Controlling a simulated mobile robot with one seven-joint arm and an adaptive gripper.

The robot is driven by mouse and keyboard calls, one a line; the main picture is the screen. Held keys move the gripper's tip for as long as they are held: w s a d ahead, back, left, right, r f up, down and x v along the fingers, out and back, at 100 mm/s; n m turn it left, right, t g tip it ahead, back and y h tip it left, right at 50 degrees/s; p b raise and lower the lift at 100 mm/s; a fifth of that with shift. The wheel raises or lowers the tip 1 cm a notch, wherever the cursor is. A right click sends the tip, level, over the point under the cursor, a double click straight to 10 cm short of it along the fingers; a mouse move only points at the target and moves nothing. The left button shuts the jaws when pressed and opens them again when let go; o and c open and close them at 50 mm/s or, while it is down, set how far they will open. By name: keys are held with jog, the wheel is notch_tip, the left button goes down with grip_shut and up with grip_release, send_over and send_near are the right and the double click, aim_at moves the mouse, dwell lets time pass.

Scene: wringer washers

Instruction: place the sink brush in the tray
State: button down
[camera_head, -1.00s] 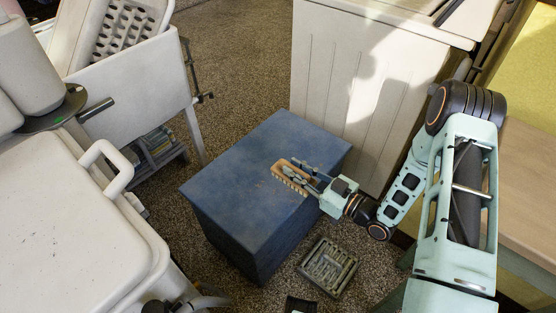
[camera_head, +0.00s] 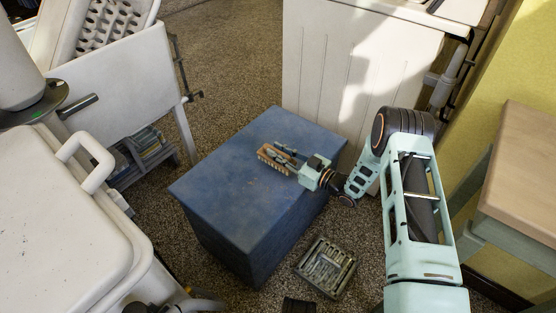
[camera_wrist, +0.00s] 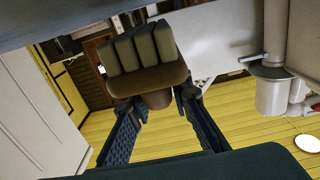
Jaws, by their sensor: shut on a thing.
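My gripper (camera_head: 285,156) is shut on the sink brush (camera_head: 273,160), which has a brown wooden body and pale bristles. The brush is over the top of the blue box; I cannot tell whether it touches it. In the wrist view the brush (camera_wrist: 148,78) sits between my fingertips (camera_wrist: 158,100), its thick bristle tufts pointing up in the picture. A grey, ridged tray (camera_head: 327,268) lies on the carpet, in front of the box and to its right. It is apart from the brush and lower.
The blue box (camera_head: 225,195) stands mid-floor. A white washer (camera_head: 60,215) is at left, a white tub stand (camera_head: 120,75) behind it. A white panelled cabinet (camera_head: 350,75) stands behind the box, a wooden-topped table (camera_head: 525,165) at right. A dark object (camera_head: 298,305) lies near the bottom edge.

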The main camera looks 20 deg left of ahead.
jog(key=shift+f+b, duration=0.3)
jog(key=shift+f, duration=1.15)
jog(key=shift+f, duration=0.15)
jog(key=c, duration=1.8)
grip_release()
jog(key=shift+o, duration=0.2)
